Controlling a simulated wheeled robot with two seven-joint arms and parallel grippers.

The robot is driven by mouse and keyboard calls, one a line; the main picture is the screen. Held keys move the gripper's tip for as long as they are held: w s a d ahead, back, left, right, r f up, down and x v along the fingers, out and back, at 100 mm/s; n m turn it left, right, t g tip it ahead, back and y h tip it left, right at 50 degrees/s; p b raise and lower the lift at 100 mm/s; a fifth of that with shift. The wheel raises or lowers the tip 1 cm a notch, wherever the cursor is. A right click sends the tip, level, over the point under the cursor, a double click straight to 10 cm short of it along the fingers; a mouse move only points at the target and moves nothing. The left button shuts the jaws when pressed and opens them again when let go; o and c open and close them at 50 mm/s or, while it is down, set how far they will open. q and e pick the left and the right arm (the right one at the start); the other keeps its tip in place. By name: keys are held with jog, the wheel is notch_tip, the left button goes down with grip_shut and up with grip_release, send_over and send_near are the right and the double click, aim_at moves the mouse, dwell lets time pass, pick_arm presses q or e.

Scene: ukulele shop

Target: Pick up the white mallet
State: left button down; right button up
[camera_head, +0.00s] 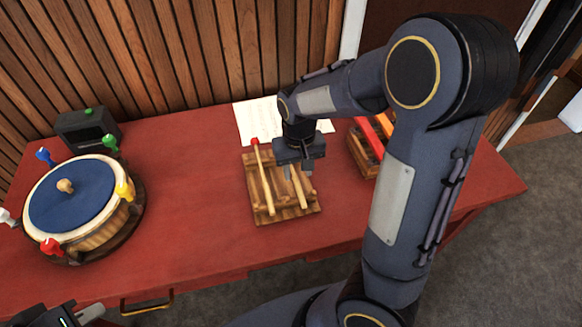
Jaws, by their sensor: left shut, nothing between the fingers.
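A wooden rack (285,214) stands on the red table. A red-headed mallet (263,180) lies along its left side. A second light wooden stick (298,188) lies on its right side; its upper end is hidden under my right gripper, so its head colour cannot be told. My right gripper (298,172) points down over the rack, its fingers apart on either side of this stick. Whether they touch it cannot be told. My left gripper (90,313) shows only partly at the bottom left corner, shut and empty, away from the rack. No mallet head is clearly white.
A round blue-topped drum (72,195) with coloured pegs, one white (7,217), stands at the left. A dark box (87,129) is behind it. White paper sheets (256,118) lie behind the rack. A xylophone-like block with coloured bars (366,140) is at the right, partly behind my arm.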

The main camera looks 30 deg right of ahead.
aim_at(298, 184)
notch_tip(298, 184, down, 5)
jog(key=shift+s+r, duration=0.1)
jog(key=shift+r, duration=0.1)
grip_shut()
